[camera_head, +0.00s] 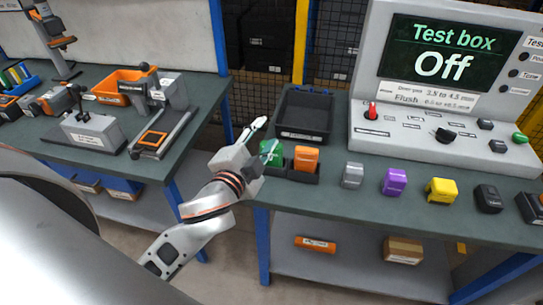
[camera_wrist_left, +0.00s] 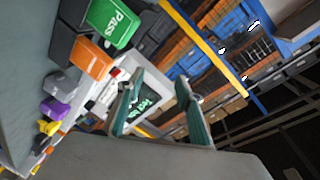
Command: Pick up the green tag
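The green tag (camera_head: 265,143), a block marked PASS, sits in a small black holder (camera_head: 304,174) beside an orange tag (camera_head: 306,158), at the left end of the right bench. In the left wrist view the green tag (camera_wrist_left: 112,20) is at the top left, outside the fingers, with the orange tag (camera_wrist_left: 90,59) below it. My left gripper (camera_head: 265,137) is open and empty, close to the green tag and partly covering it in the head view. Its two teal fingers (camera_wrist_left: 160,80) stand apart in the wrist view. My right gripper is not in view.
A black tray (camera_head: 304,137) stands behind the holder, next to the test box (camera_head: 440,158) reading Off. Grey (camera_head: 353,174), purple (camera_head: 395,181), yellow (camera_head: 441,190) and black (camera_head: 488,198) blocks line the bench front. A gap separates the left bench (camera_head: 150,174).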

